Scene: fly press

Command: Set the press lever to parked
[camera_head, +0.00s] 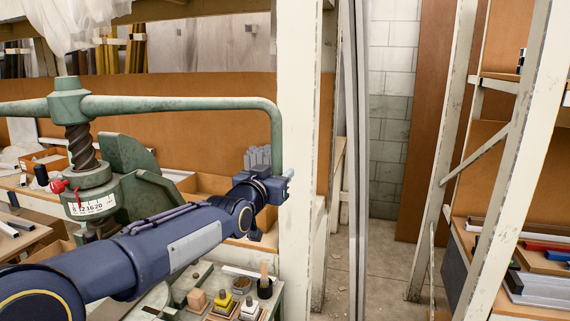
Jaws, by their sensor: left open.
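The fly press (122,185) is green, with a dark screw and a white numbered scale plate (90,205) with a red pointer (58,187) beside it. Its green press lever (180,104) runs level across the top of the screw. The right end bends down into an upright handle (277,135). My left gripper (286,178) is open at the lower end of this handle. I cannot tell whether its fingers are around the handle or touch it. My blue left arm hides the lower front of the press. My right gripper is not in view.
A pale post (299,90) stands close behind and right of the handle. A tray with small blocks and knobbed pieces (222,299) lies below my left arm. A shelf rack (525,150) stands at the right. Open floor (375,265) shows between post and rack.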

